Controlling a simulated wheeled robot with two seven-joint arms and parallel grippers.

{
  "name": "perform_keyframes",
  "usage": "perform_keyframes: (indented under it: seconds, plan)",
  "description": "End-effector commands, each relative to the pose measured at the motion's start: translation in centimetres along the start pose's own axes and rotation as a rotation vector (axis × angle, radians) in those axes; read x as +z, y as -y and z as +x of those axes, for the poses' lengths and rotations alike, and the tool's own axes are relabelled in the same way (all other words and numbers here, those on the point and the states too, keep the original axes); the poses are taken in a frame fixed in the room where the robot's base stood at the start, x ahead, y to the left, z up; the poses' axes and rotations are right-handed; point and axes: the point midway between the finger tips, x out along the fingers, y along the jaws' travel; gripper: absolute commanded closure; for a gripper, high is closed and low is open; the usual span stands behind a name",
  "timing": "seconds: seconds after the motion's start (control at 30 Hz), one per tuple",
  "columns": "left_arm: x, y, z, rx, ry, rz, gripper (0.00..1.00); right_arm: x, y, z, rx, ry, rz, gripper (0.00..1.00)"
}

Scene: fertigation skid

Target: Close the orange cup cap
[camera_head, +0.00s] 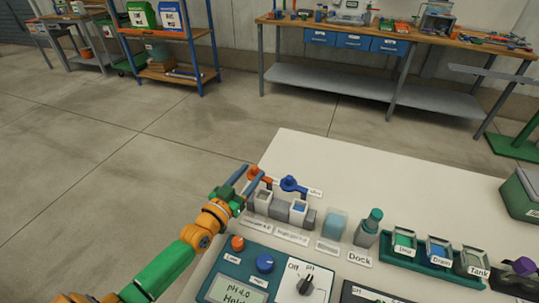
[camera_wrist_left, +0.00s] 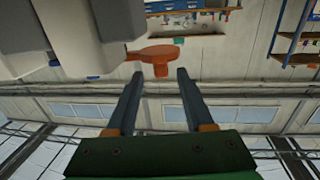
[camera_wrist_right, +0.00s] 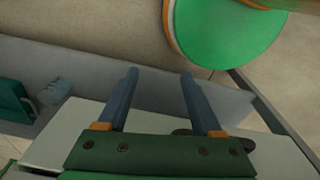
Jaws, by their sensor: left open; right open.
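The orange cup cap (camera_head: 258,174) stands raised at the back of the left grey cup (camera_head: 263,199), which looks open at the top. In the left wrist view the orange cap (camera_wrist_left: 154,53) is a flat disc with a short stem, just beyond the fingertips. My left gripper (camera_head: 252,178) is open with its fingers at either side of the cap, and I see no clear contact. A blue cap (camera_head: 290,184) stands raised behind the neighbouring cup (camera_head: 298,210). My right gripper (camera_wrist_right: 160,75) shows only in its own wrist view, open and empty.
A clear blue-tinted cup (camera_head: 332,224) and a probe in a dock (camera_head: 367,230) stand to the right. Farther right is a green tray (camera_head: 431,270) with several containers. In front is a meter panel (camera_head: 250,280) with orange and blue buttons. The table's back half is clear.

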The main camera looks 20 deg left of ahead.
Motion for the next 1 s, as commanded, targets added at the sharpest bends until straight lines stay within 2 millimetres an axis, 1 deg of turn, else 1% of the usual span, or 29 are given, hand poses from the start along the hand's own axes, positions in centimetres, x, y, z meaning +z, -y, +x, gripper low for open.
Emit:
perform_keyframes:
  seconds: [0.3,0.4,0.53,0.77,0.8,0.83,0.87,0.9,0.97,1.0]
  plan:
    - [0.1,0.0,4.9,0.000,-0.004,0.002,0.47,0.3,0.1,1.2,-0.001,0.004,0.000,0.33]
    - [0.1,0.0,6.0,0.000,-0.002,0.000,0.47,0.3,0.1,1.6,-0.001,0.004,0.000,0.33]
    - [0.0,0.0,6.7,0.000,-0.001,0.000,0.47,0.3,0.1,1.7,-0.002,0.004,0.000,0.33]
    - [-0.1,0.0,6.8,0.001,-0.001,0.000,0.47,0.3,0.3,1.6,-0.004,0.003,0.001,0.33]
    - [-0.1,0.0,6.8,0.001,-0.001,0.000,0.53,0.3,0.3,1.6,-0.004,0.003,0.001,0.33]
    - [-0.1,0.0,6.8,0.001,-0.001,0.000,0.61,0.3,0.3,1.6,-0.004,0.003,0.001,0.33]
    - [-0.1,0.0,6.8,0.000,-0.001,0.000,0.69,0.3,0.3,1.6,-0.004,0.003,0.001,0.33]
    - [-0.1,0.0,6.8,0.000,-0.001,0.000,0.80,0.3,0.3,1.6,-0.004,0.003,0.001,0.33]
    - [-0.1,0.0,6.8,0.000,-0.001,0.000,0.96,0.3,0.3,1.6,-0.005,0.003,0.001,0.33]
    - [-0.1,0.0,6.8,0.000,-0.001,0.000,1.00,0.3,0.3,1.6,-0.004,0.003,0.001,0.33]
